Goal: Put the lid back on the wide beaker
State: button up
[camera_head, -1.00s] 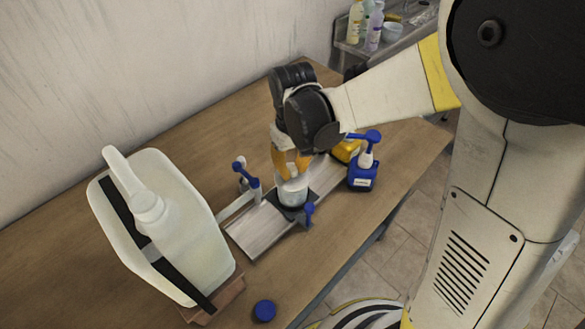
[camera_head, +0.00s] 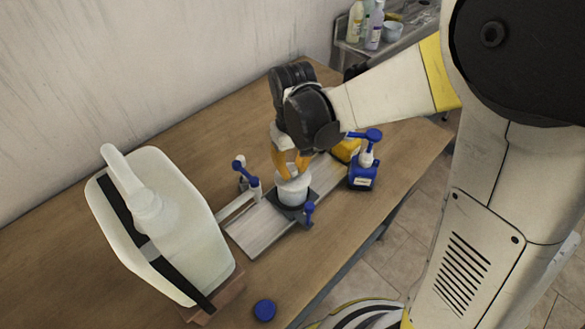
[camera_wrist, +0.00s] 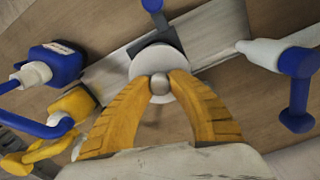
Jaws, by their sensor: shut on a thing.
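The wide beaker (camera_head: 293,193) is a white cup standing upright on a dark square base on the grey board. My gripper (camera_head: 292,172) is directly over its mouth, fingers pointing down. In the wrist view my gripper (camera_wrist: 159,84) has its yellow fingers shut on the round metallic knob of the lid (camera_wrist: 151,62), a pale disc. The lid covers the beaker from that view. The fingers hide most of the lid in the head view, so I cannot tell whether it is fully seated or just above the rim.
Blue-handled clamps (camera_head: 309,209) stand on both sides of the beaker. A blue pump bottle (camera_head: 364,173) and a yellow container (camera_head: 346,150) are close on the right. A large white jug (camera_head: 165,225) stands left. A blue cap (camera_head: 265,310) lies at the front edge.

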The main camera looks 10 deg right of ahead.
jog(key=o, duration=1.4)
jog(key=shift+c, duration=0.2)
jog(key=shift+r+p, duration=2.65)
jog(key=shift+r, duration=0.9)
grip_shut()
jog(key=shift+f, duration=0.15)
